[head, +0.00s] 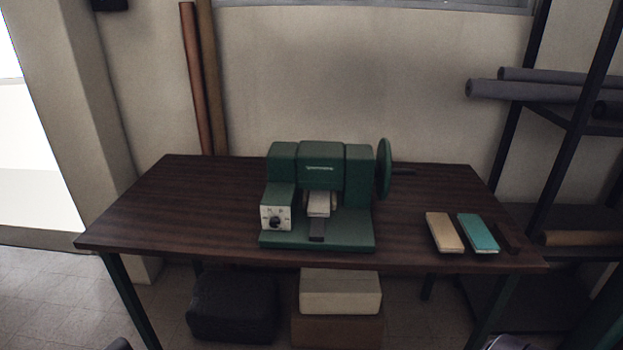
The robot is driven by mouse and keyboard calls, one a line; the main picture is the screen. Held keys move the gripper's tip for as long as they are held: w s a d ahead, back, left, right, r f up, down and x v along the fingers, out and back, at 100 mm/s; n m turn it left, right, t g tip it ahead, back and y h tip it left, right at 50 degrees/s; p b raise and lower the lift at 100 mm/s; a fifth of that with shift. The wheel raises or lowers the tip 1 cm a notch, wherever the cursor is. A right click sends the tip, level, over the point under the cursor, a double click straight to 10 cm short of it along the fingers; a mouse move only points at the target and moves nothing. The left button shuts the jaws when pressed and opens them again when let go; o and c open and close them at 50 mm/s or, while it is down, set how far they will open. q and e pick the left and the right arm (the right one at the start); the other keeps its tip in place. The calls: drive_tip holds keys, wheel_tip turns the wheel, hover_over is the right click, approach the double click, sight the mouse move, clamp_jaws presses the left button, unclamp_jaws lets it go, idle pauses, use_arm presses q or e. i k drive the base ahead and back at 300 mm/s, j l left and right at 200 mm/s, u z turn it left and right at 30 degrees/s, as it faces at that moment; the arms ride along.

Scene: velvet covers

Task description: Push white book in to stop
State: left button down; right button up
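A white book (318,203) lies in the front opening of a green machine (308,160) on the dark wooden table (170,210). Its near end sticks out toward me, above a small dark block (317,230) on the machine's base. The far part of the book is hidden inside the machine, so I cannot tell how deep it sits or whether it touches anything. Neither of my grippers shows in the head view. Only small parts at the bottom edge, perhaps mine, are visible.
A green handwheel (384,169) sticks out at the machine's right, and a white dial panel (275,218) is at its front left. A tan book (444,232), a teal book (478,233) and a dark brown one (508,238) lie at the right. The table's left side is clear.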

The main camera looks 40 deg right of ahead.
sight(318, 201)
drive_tip(key=k+l+z, duration=0.15)
drive_tip(key=z, duration=0.2)
drive_tip(key=l+z, duration=0.3)
drive_tip(key=k+l+z, duration=0.1)
drive_tip(key=l+z, duration=0.25)
